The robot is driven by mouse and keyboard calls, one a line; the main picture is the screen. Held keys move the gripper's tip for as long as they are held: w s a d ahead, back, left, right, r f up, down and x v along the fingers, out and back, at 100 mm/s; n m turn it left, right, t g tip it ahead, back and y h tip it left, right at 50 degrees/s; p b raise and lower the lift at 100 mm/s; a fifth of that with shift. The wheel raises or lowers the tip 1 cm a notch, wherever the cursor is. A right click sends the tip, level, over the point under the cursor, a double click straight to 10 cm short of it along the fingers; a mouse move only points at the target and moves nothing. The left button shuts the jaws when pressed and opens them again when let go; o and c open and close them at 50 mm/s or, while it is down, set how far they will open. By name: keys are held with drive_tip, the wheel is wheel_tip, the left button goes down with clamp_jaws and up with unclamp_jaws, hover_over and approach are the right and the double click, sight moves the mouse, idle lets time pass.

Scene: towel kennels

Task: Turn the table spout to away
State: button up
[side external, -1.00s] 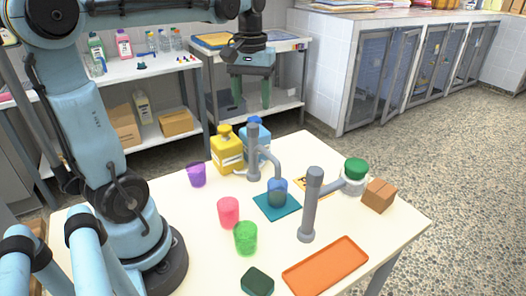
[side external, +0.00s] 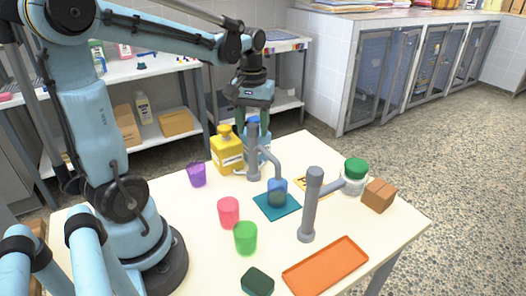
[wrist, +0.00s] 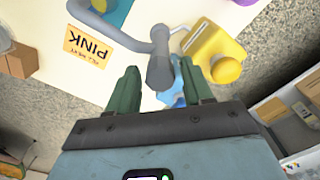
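The table spout is a grey post (side external: 253,160) at the back of the white table, with a curved pipe (side external: 272,163) ending over a blue cup (side external: 277,190) on a teal mat (side external: 268,208). In the wrist view the round post top (wrist: 159,72) lies between my green fingers, and the pipe (wrist: 120,37) runs up and left. My gripper (side external: 252,122) is open, pointing down near the post top; it also shows in the wrist view (wrist: 158,68). I cannot tell whether a finger touches the post.
A second grey post (side external: 310,205) with a side arm stands front right, near a green-lidded jar (side external: 354,176). Purple (side external: 197,175), pink (side external: 228,211) and green (side external: 245,237) cups stand left.

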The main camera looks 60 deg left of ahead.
clamp_jaws()
drive_tip(key=shift+n, duration=0.4)
drive_tip(key=n, duration=1.7)
idle(0.6)
